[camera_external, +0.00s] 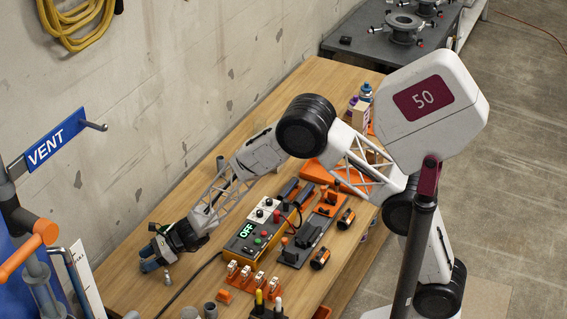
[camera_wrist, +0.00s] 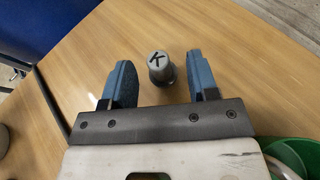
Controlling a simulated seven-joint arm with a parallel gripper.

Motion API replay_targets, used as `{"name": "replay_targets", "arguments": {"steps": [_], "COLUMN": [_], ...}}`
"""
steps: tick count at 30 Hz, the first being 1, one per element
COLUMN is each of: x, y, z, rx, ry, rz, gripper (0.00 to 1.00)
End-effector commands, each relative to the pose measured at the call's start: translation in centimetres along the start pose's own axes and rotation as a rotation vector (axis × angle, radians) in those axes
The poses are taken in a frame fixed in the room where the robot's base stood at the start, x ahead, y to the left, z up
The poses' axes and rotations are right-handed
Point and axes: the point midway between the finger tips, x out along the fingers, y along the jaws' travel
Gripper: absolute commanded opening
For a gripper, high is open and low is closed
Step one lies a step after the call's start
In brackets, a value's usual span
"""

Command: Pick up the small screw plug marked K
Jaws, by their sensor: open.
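The small grey screw plug marked K (camera_wrist: 161,69) stands upright on the wooden table in the wrist view, its marked top facing the camera. My gripper (camera_wrist: 163,75) is open, with a blue fingertip on each side of the plug. In the external view my gripper (camera_external: 157,258) is low over the left part of the table. A small grey piece (camera_external: 167,278) that looks like the plug stands just beside the fingers there.
An orange control box reading OFF (camera_external: 247,232) stands right of my gripper on the wooden table (camera_external: 145,290). Several white-and-orange connectors (camera_external: 245,273) and dark-and-orange cylinders (camera_external: 320,259) stand nearby. A black cable (camera_external: 190,277) runs across the table near the plug. The wall is behind.

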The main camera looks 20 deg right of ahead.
Motion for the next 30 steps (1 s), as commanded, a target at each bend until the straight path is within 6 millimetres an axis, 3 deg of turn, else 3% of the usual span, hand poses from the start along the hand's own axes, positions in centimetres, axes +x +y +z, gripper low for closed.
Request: {"name": "replay_targets", "arguments": {"steps": [9, 27, 30], "x": [2.3, 2.4, 2.4], "y": [0.1, 0.1, 0.1], "z": [-0.1, -0.1, -0.1], "rx": [0.0, 0.0, 0.0], "ry": [0.001, 0.001, 0.001], "rz": [0.002, 0.001, 0.001], "gripper": [0.54, 0.54, 0.39]}}
